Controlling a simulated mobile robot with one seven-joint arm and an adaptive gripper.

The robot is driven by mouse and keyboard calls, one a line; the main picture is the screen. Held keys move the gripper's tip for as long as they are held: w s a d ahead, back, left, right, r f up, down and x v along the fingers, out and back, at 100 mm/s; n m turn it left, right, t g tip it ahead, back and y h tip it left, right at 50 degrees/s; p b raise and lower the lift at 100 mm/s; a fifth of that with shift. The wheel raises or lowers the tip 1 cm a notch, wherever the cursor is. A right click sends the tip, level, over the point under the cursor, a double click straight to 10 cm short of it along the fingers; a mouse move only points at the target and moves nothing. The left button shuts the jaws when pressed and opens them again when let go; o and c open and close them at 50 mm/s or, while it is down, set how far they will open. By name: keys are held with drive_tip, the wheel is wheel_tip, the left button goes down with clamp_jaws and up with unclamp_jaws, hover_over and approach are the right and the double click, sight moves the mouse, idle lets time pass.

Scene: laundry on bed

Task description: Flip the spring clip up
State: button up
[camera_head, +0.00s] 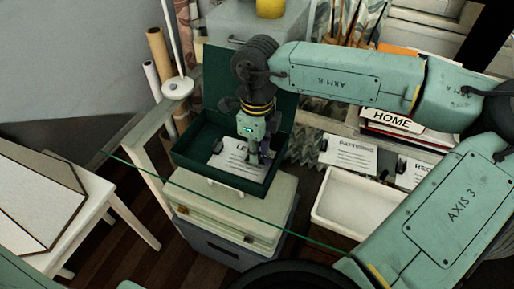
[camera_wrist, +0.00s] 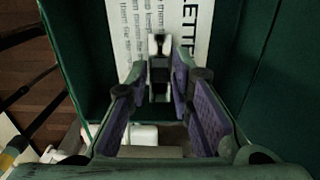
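An open dark green box (camera_head: 187,158) stands on stacked cases with its lid raised at the back. A white sheet (camera_head: 227,159) with printed text lies in it, its heading partly hidden; it also shows in the wrist view (camera_wrist: 128,30). The spring clip (camera_wrist: 160,72), dark with pale parts, shows at the sheet's lower edge in the wrist view. My gripper (camera_wrist: 160,80) points down into the box, its purple-padded fingers apart on either side of the clip. I cannot tell whether a fingertip touches it. In the head view my gripper (camera_head: 258,158) hides the clip.
The box walls stand close around my gripper. To the right are a sheet headed PATTERNS (camera_head: 349,155), another partly hidden sheet (camera_head: 412,173) and an empty white tray (camera_head: 350,205). Books (camera_head: 393,122) lie behind them. A white table (camera_head: 95,190) stands at left.

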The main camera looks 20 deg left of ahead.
clamp_jaws()
